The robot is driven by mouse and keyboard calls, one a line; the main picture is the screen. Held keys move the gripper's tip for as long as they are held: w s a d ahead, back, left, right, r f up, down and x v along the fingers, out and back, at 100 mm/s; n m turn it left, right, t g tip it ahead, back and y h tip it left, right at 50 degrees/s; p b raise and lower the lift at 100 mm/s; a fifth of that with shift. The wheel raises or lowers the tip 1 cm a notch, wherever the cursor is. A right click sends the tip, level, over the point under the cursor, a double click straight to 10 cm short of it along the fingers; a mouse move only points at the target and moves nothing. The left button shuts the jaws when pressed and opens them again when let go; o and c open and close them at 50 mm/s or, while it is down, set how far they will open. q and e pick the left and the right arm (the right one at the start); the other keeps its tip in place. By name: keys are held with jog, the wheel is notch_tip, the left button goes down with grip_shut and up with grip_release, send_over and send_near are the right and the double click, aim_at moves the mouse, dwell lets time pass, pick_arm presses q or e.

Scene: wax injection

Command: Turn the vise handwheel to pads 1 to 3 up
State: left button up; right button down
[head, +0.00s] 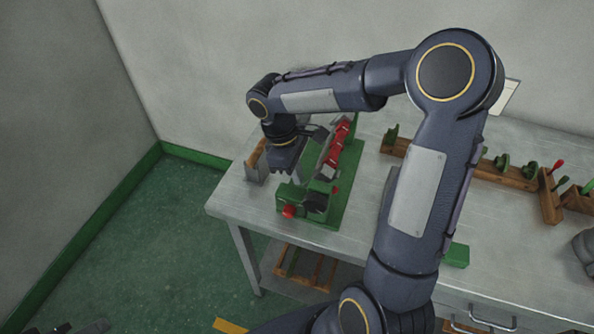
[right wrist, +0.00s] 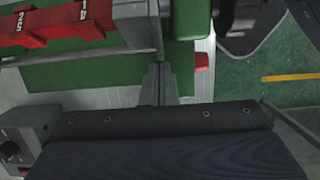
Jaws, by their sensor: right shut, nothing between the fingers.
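The vise is a green and grey fixture on a green base plate (head: 349,203) at the table's left end. Its long red bar with pads (head: 334,152) also shows in the right wrist view (right wrist: 70,22), with white markings partly readable. A red knob (head: 289,211) sticks out of its near green block; it shows in the right wrist view (right wrist: 202,62) too. I cannot make out a full handwheel rim. My right gripper (head: 296,180) points down beside the vise, left of the red bar. Its fingers (right wrist: 158,85) are together and empty. A dark shape at the head view's lower left edge may be my left gripper.
A grey holder with a wooden piece (head: 255,162) stands left of the vise. A wooden rack (head: 515,178) with green parts runs along the back right. A green block (head: 457,255) lies near the front. My right arm hides the middle of the table.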

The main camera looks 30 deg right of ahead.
dwell(0.4)
jog(key=shift+d+f+g+h+p, duration=0.1)
jog(key=shift+f+g+h+p, duration=0.25)
jog(key=shift+f+g+h, duration=0.2)
jog(key=shift+r, duration=0.2)
